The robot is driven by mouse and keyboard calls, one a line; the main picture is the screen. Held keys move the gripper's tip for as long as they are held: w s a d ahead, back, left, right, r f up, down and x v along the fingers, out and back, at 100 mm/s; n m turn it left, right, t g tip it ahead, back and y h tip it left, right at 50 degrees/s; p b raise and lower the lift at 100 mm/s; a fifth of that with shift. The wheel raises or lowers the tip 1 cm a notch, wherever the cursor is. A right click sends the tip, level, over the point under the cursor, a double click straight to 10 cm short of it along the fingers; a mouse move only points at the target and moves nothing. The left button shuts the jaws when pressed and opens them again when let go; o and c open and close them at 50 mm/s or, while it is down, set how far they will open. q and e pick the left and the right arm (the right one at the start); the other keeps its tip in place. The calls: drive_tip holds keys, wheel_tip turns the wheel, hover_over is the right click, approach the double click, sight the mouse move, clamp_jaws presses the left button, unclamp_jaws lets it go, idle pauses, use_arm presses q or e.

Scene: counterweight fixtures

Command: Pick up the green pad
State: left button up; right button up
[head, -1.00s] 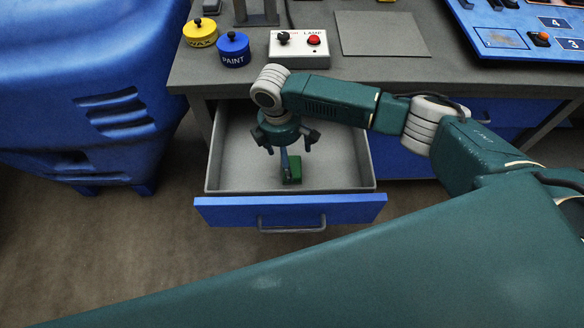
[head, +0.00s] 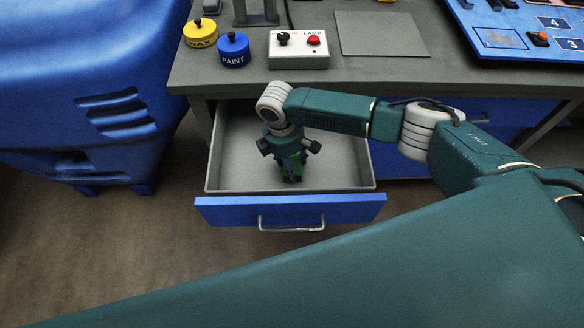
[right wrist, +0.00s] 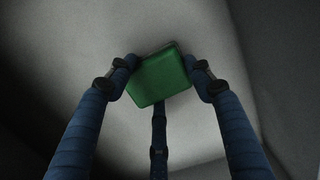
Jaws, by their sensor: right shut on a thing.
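The green pad (right wrist: 159,78) is a small flat green block inside the open drawer (head: 340,165). In the right wrist view it lies between the fingertips of my right gripper (right wrist: 165,75), which is shut on it from both sides, with a third finger below it. In the head view my right gripper (head: 292,178) reaches down into the drawer and mostly hides the pad (head: 296,160). I cannot tell whether the pad is clear of the drawer floor. My left gripper is not in view.
The blue drawer front (head: 225,210) has a metal handle (head: 291,227). On the desk above stand a yellow wax pot (head: 200,33), a blue paint pot (head: 233,50), a lamp switch box (head: 299,50) and a grey plate (head: 380,34).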

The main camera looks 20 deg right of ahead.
drive_tip(key=shift+r, duration=0.1)
wheel_tip(320, 180, up, 20)
idle(0.5)
drive_tip(key=o, duration=0.4)
drive_tip(key=shift+c, duration=1.4)
drive_tip(key=shift+f, duration=0.2)
